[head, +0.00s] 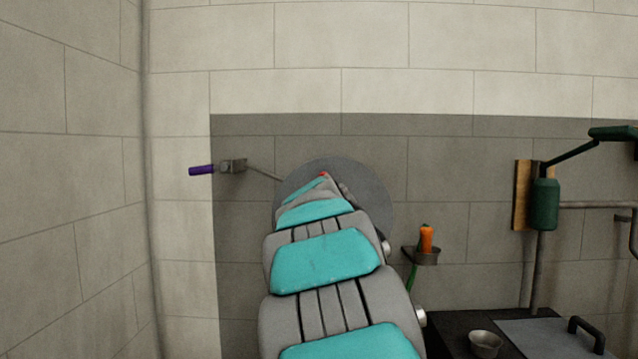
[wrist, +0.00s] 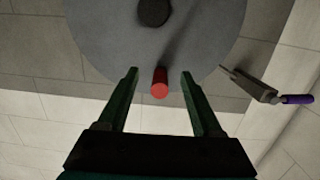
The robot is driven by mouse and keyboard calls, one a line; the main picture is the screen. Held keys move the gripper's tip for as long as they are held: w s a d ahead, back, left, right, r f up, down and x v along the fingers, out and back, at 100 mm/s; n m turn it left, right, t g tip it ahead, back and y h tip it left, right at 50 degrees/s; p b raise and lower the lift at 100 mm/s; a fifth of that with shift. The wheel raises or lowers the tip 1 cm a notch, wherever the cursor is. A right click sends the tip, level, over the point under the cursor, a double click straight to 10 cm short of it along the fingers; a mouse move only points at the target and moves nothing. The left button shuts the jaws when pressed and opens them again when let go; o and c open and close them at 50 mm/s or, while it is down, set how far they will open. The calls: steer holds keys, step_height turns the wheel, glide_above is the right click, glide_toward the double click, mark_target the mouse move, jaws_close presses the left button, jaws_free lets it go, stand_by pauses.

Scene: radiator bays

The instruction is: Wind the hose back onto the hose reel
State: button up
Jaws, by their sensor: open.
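The hose reel shows in the head view as a round grey disc (head: 372,195) on the wall, partly hidden behind my arm. In the wrist view the reel's disc (wrist: 215,40) fills the top, with a dark round hub (wrist: 153,12). A red crank knob (wrist: 160,84) sticks out from the disc near its lower rim. A little red of the knob also shows in the head view (head: 323,174). My gripper (wrist: 159,72) is open, with one green finger on each side of the knob and visible gaps to both. An orange nozzle (head: 426,238) sits in a wall holder, with green hose below.
A lever with a purple grip (head: 201,170) is on the wall left of the reel; it also shows in the wrist view (wrist: 297,99). At right are a green cylinder (head: 545,204) on a post, pipes, and a dark bench (head: 450,328) with a metal bowl (head: 486,343).

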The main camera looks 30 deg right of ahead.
steer(key=shift+t, duration=0.6)
steer(key=shift+w+d+r+p, duration=0.2)
steer(key=shift+w+d+r, duration=0.35)
steer(key=shift+w+d, duration=0.6)
steer(key=shift+w+d+r+p, duration=0.25)
steer(key=shift+w+d+r, duration=0.35)
steer(key=shift+w, duration=1)
steer(key=shift+w+d+r+p, duration=0.2)
steer(key=shift+w+d+r, duration=0.3)
steer(key=shift+w+d, duration=0.65)
steer(key=shift+w+a, duration=0.2)
steer(key=shift+a, duration=0.05)
jaws_close()
